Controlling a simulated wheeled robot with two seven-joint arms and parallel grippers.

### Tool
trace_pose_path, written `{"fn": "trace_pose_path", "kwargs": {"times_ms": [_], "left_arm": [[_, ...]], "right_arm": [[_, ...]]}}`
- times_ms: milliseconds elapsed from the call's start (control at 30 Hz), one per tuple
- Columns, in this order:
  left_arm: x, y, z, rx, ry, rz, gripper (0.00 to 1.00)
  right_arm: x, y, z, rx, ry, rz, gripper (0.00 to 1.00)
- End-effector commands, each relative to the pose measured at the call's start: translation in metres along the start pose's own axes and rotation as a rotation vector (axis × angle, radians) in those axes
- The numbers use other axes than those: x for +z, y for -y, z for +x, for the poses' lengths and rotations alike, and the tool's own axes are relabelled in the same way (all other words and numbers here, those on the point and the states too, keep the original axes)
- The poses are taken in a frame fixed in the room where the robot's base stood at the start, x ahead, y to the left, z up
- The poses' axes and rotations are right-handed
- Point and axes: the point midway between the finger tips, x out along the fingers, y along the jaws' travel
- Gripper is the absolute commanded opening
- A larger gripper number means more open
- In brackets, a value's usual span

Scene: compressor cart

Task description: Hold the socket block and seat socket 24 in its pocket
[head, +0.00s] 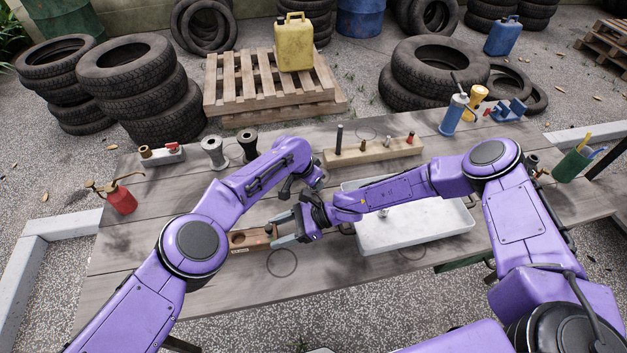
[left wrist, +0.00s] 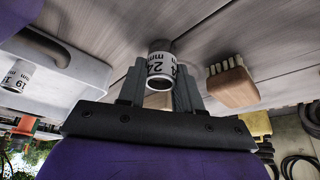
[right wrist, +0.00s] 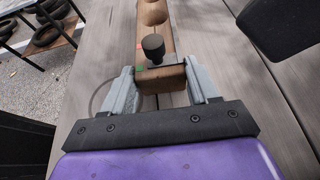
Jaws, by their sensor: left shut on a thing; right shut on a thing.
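Socket 24 (left wrist: 160,66), a metal ring marked "24 mm", is gripped between the fingers of my left gripper (left wrist: 160,85). In the head view this socket is hidden behind my arms. The socket block (head: 250,238) is a long brown wooden block lying on the table, with round pockets; it also shows in the right wrist view (right wrist: 156,28). My right gripper (head: 288,228) is shut on the block's near end; its fingers flank that end in the right wrist view (right wrist: 158,78). A dark knob (right wrist: 153,47) stands on the block near a green mark.
A white tray (head: 425,232) stands to the right of the block, with socket 19 (left wrist: 18,76) in it. A wooden brush (left wrist: 232,86) lies on the table. A wooden rack (head: 375,150) stands farther back.

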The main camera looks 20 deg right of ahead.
Motion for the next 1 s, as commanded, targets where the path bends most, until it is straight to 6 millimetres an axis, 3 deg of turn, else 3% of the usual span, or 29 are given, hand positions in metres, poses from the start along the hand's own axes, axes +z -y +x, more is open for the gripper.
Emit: {"fn": "trace_pose_path", "kwargs": {"times_ms": [100,133,200,500,667,833,1000], "left_arm": [[0.0,0.001,0.0,0.0,0.0,-0.001,0.01],[0.0,0.001,0.0,0.0,0.0,0.0,0.44],[0.0,0.001,0.0,0.0,0.0,0.0,0.6],[-0.001,0.001,-0.002,0.0,-0.001,0.001,0.6],[-0.004,0.002,-0.013,-0.002,-0.005,0.008,0.6],[0.0,0.002,-0.036,-0.003,0.0,0.002,0.6],[-0.002,0.003,-0.078,-0.005,-0.003,0.002,0.6]], "right_arm": [[-0.001,0.0,0.0,-0.001,-0.001,0.001,0.2],[-0.001,0.0,0.0,-0.001,-0.001,0.001,0.2],[-0.001,0.0,0.0,-0.001,-0.001,0.001,0.2],[-0.001,0.0,-0.001,-0.002,-0.001,0.001,0.2],[-0.001,0.0,-0.001,-0.002,-0.001,0.001,0.2],[-0.001,0.0,-0.001,-0.002,-0.001,0.001,0.2],[-0.001,0.0,0.0,-0.001,-0.001,0.001,0.2]]}}
